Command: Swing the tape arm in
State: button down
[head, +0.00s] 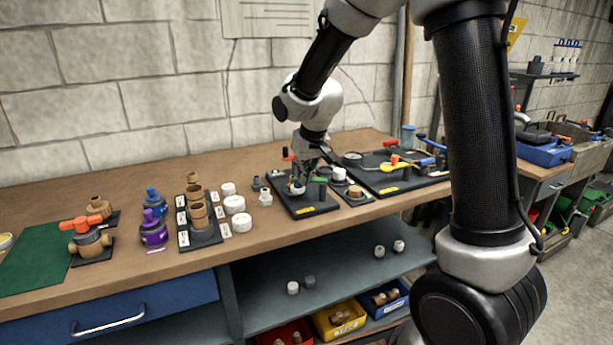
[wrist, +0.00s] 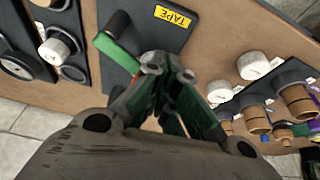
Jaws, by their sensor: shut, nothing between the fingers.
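The tape station is a black base plate (wrist: 125,75) with a yellow TAPE label (wrist: 172,16). In the wrist view a green arm (wrist: 116,52) lies on it, slanting beside a short black post (wrist: 118,22). My gripper (wrist: 168,64) is shut and empty, with its fingertips over the plate close to the green arm's lower right end. I cannot tell whether they touch it. In the head view my gripper (head: 298,186) is low over the same black plate (head: 306,205), with the green arm (head: 319,181) just right of it. My fingers partly cover the plate.
White caps (head: 236,205) and a rack of brown fittings (head: 198,215) stand left of the plate. A narrow board (head: 352,195) and a larger black board with a yellow handle (head: 393,190) lie to the right. The wall is behind the bench (head: 265,240).

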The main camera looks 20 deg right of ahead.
jog(key=shift+w+a, duration=0.15)
jog(key=shift+w, duration=0.35)
dwell(0.6)
